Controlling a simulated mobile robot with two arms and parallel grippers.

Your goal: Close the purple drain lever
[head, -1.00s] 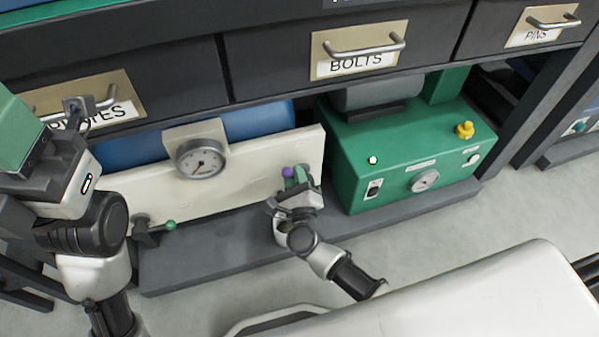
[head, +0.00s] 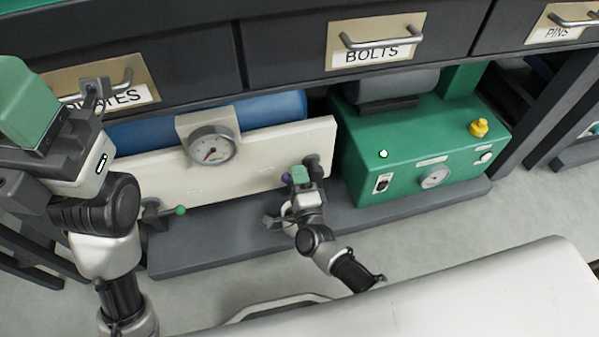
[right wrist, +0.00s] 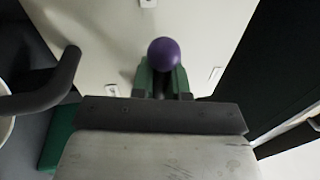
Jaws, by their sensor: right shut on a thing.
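The purple ball knob (head: 286,178) of the drain lever is near the lower right end of the cream panel. The lever's dark pivot (head: 317,165) is to its right. My right gripper (head: 297,176) is shut on the lever with its green fingers. In the right wrist view the knob (right wrist: 164,53) stands out between and beyond the fingertips (right wrist: 163,80); the fingers hide the lever's stem. My left gripper (head: 28,100) shows only in part at the left edge, away from the lever, and its jaws cannot be made out.
The cream panel (head: 240,170) carries a round gauge (head: 211,146) and a green-knobbed lever (head: 180,210) at lower left. A green box (head: 410,150) with a yellow knob stands close on the right. Dark drawers (head: 290,55) hang above. A grey base (head: 220,240) lies below.

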